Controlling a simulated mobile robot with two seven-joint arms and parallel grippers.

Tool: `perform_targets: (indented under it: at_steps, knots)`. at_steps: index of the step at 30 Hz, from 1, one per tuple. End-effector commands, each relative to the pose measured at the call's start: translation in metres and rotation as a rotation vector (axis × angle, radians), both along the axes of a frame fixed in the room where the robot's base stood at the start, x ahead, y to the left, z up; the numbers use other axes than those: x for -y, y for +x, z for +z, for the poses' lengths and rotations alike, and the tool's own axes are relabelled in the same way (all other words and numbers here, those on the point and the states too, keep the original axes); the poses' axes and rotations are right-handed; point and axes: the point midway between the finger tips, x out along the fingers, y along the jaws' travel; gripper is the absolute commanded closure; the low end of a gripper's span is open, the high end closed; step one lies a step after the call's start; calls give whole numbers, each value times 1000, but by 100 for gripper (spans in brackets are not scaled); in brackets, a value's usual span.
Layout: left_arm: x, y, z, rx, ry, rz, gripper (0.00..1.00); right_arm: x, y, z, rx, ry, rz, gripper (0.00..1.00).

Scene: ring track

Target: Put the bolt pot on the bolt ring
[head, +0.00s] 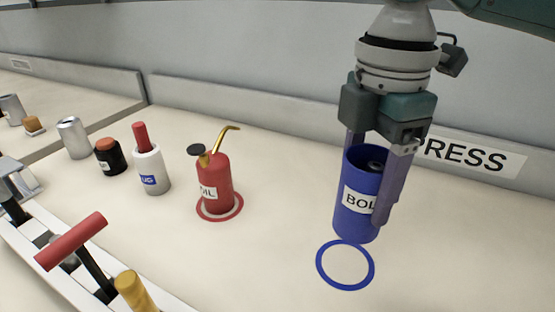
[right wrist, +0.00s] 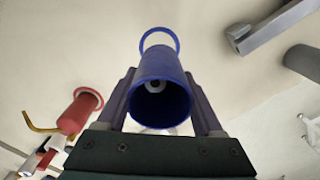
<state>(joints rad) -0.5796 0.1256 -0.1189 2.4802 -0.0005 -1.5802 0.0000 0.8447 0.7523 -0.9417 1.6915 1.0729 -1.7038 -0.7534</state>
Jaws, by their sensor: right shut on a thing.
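The blue bolt pot (head: 354,218), labelled "BOL" as far as it shows, is upright in my right gripper (head: 372,190). The gripper is shut on it, one finger on each side. In the right wrist view the pot (right wrist: 160,75) is between the fingers (right wrist: 163,105), with a grey bolt or nut inside. The bolt ring (head: 322,270) is a blue outline on the table, just in front of and below the pot in the head view. It also shows beyond the pot in the right wrist view (right wrist: 160,30). My left gripper is not in view.
A red oil can (head: 217,175) stands on a red ring left of the pot. A white bottle (head: 150,172), a black jar (head: 110,158) and a metal can (head: 73,138) stand farther left. A red-handled lever (head: 72,240) is at front left. A "PRESS" sign (head: 475,155) is behind.

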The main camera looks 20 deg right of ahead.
Motion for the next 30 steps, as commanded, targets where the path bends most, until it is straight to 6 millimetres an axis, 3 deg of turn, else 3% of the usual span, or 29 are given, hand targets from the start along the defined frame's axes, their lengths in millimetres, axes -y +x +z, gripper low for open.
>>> perform_targets:
  at_steps: [3,11,17,29,30]
  knots:
    - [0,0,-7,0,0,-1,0,0,0,-26,-1,0,1,85]
    - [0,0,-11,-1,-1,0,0,0,0,-47,-1,1,0,85]
    - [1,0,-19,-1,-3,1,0,-1,0,-78,-1,1,0,85]
    - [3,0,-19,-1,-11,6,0,0,0,-83,1,0,1,85]
    - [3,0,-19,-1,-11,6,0,0,0,-83,1,0,1,27]
